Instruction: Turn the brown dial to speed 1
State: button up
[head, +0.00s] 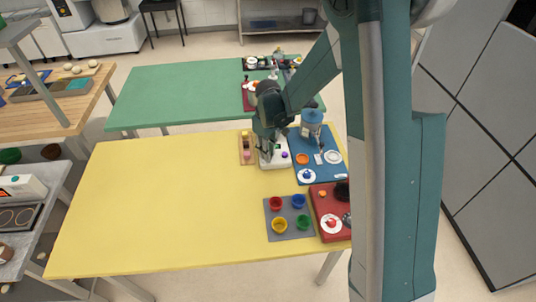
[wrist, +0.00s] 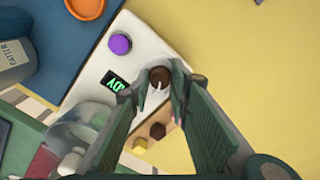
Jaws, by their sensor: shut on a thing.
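The brown dial (wrist: 160,77) is a small round knob with a pale pointer line, on the white machine (wrist: 145,42). My gripper (wrist: 161,92) is shut on the dial, with one fingertip on each side of it in the wrist view. A purple button (wrist: 120,43) and a small dark display (wrist: 113,80) with green characters sit on the same machine. In the head view the white machine (head: 280,163) stands on the yellow table, and my gripper (head: 267,150) comes down on it from above. There the dial is hidden behind my gripper. I see no speed marks clearly.
A blue mat (head: 327,172) with a blue-topped jar (head: 311,118) lies right of the machine. A wooden tray (head: 244,161) lies close on the left. A grey mat (head: 270,234) with several coloured bowls and a red board (head: 320,200) are nearer. The yellow table's left part (head: 150,210) is clear.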

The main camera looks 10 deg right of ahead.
jog(key=shift+m+b, duration=0.4)
jog(key=shift+m, duration=0.8)
jog(key=o, duration=0.9)
jog(key=shift+r, duration=6)
